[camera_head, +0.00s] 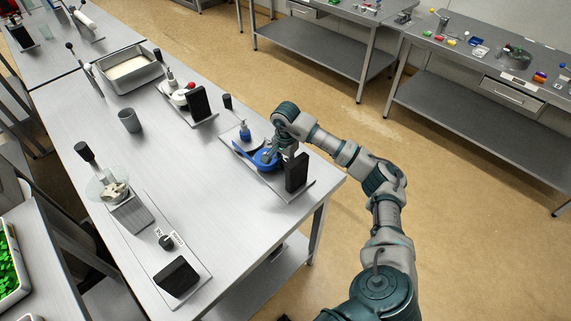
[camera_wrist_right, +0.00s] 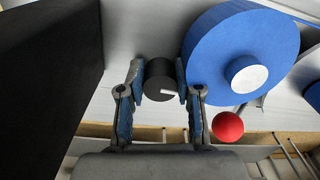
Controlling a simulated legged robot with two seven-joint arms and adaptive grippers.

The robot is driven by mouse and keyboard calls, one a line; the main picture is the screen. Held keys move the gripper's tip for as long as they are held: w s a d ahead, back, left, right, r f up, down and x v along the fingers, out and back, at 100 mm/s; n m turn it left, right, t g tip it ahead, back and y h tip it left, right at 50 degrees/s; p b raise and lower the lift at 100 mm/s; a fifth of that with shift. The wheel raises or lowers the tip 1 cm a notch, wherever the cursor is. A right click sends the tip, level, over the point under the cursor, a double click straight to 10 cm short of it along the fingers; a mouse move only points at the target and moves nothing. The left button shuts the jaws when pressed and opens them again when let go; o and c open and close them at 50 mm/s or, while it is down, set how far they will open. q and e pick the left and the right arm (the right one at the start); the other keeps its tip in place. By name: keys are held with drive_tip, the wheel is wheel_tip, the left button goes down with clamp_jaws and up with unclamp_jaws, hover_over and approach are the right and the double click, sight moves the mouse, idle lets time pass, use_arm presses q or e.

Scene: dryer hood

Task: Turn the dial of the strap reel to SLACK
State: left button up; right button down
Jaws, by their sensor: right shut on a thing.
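The blue strap reel (camera_head: 265,163) stands on a grey plate near the table's right edge. In the right wrist view the reel (camera_wrist_right: 225,45) is a large blue disc with a white hub (camera_wrist_right: 246,76). Beside it is a dark grey round dial (camera_wrist_right: 158,75) with a white mark. My right gripper (camera_wrist_right: 160,84) has a finger on each side of the dial and is shut on it. In the head view my right gripper (camera_head: 272,153) reaches over the reel and hides the dial. No SLACK lettering is readable. My left gripper is not in view.
A black block (camera_head: 297,172) stands close to the gripper; it fills the left of the right wrist view. A red ball (camera_wrist_right: 227,127) is below the reel. Another plate holds a small knob (camera_head: 166,242) with labels and a black block.

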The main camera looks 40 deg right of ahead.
drive_tip(key=shift+a+f, duration=0.2)
drive_tip(key=shift+a, duration=0.3)
drive_tip(key=shift+a+r, duration=0.1)
drive_tip(key=shift+d+r+m+p, duration=0.1)
drive_tip(key=shift+d+m+p, duration=0.1)
drive_tip(key=shift+m+p, duration=0.65)
drive_tip(key=m+p, duration=0.2)
drive_tip(key=m, duration=0.4)
drive_tip(key=shift+m, duration=0.35)
drive_tip(key=m+p, duration=0.1)
drive_tip(key=m, duration=0.3)
drive_tip(key=shift+m, duration=0.3)
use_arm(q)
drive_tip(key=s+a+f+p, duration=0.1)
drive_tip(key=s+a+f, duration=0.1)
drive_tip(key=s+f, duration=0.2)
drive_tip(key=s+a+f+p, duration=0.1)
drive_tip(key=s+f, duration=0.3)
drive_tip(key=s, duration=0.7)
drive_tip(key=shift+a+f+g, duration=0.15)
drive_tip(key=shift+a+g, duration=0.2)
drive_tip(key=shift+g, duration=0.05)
use_arm(e)
drive_tip(key=shift+m, duration=2.5)
